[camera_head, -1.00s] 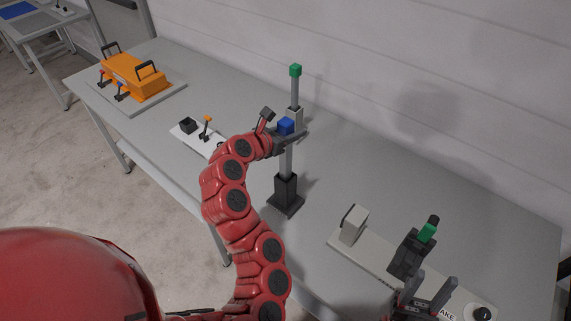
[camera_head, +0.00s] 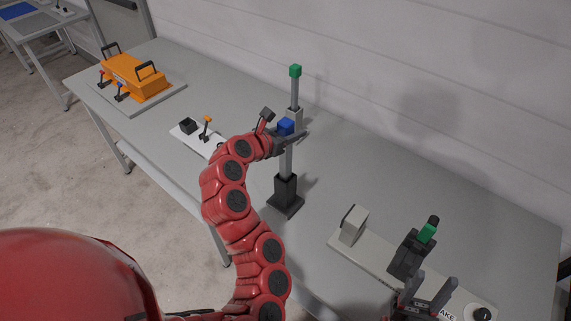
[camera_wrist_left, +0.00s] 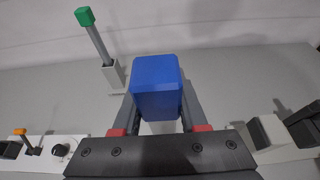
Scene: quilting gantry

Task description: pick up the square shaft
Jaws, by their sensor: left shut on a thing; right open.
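A grey square shaft (camera_head: 286,164) with a blue square cap (camera_head: 286,126) stands upright on the table. Its lower end meets a black block-shaped holder (camera_head: 286,190); how deep it sits inside is hidden. My left gripper (camera_head: 288,137) is shut on the shaft just below the blue cap. In the left wrist view the blue cap (camera_wrist_left: 158,88) shows between the fingers and hides the shaft below. A second grey shaft with a green cap (camera_head: 295,71) stands behind in a light grey socket (camera_head: 294,117). My right gripper (camera_head: 426,293) is open at the lower right.
A black block with a green part (camera_head: 428,232) stands on a light plate (camera_head: 376,263) just beyond my right gripper, beside a grey block (camera_head: 354,225). A white plate with an orange-tipped lever (camera_head: 207,119) and an orange box with black handles (camera_head: 134,72) are at the left.

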